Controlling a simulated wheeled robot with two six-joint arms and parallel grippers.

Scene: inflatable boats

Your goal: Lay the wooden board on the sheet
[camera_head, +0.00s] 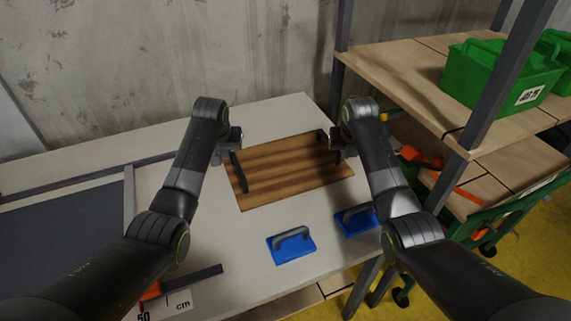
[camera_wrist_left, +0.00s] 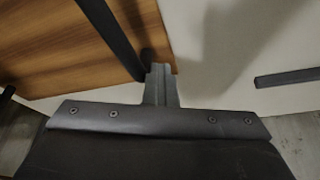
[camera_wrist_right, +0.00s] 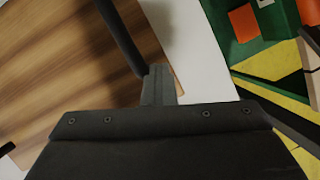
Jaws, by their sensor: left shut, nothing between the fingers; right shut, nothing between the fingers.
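The wooden board (camera_head: 290,172), brown and striped, lies flat on the white table, with a black bar handle near each short side. My left gripper (camera_head: 230,148) is shut and empty at the board's left side, close to the left handle (camera_head: 240,174). In the left wrist view its closed fingers (camera_wrist_left: 160,82) appear beside one end of that handle (camera_wrist_left: 112,38). My right gripper (camera_head: 338,150) is shut and empty at the right side; its closed fingers (camera_wrist_right: 158,82) appear beside the right handle (camera_wrist_right: 122,38). Contact cannot be told. A dark grey sheet (camera_head: 65,232) lies on the left.
Two blue tools with grey handles, one left (camera_head: 291,246) and one right (camera_head: 356,220), lie in front of the board. A black bar (camera_head: 195,283) lies near the front. A shelf (camera_head: 410,80) with green crates (camera_head: 500,75) stands right; a concrete wall is behind.

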